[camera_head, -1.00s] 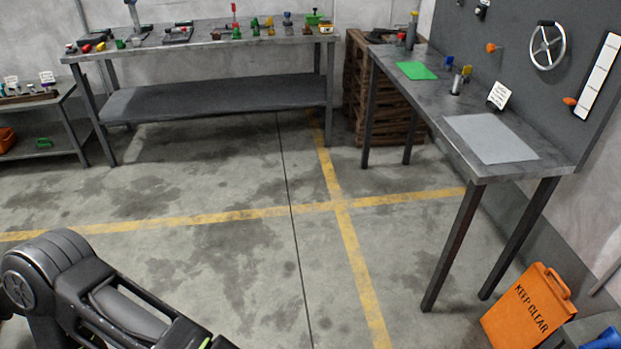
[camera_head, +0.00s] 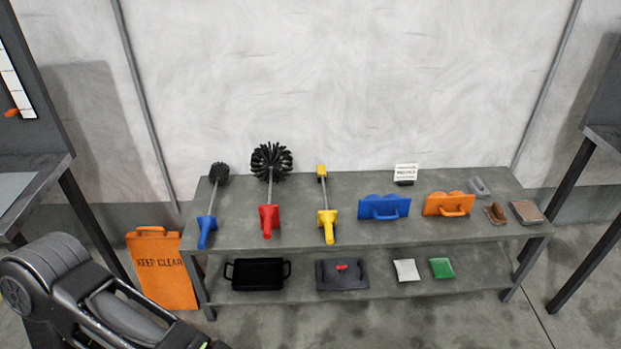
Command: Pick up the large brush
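The large brush (camera_head: 271,160) has a big round black bristle head, a thin metal shaft and a red handle (camera_head: 269,220). It lies on the top of a grey two-level table, with its head toward the wall and its handle toward me. To its left lies a smaller black brush (camera_head: 218,174) with a blue handle. To its right lies a yellow-handled tool (camera_head: 324,205) with a small yellow head. My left arm comes in at the lower left, apart from the table, and its gripper fingers are not visible. My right gripper is out of view.
The table (camera_head: 350,236) also carries a blue float (camera_head: 384,207), an orange float (camera_head: 448,204), small blocks and a sign (camera_head: 405,173). Its lower shelf holds a black tray (camera_head: 258,273) and pads. An orange "KEEP CLEAR" sign (camera_head: 161,270) stands left. Other tables flank both sides.

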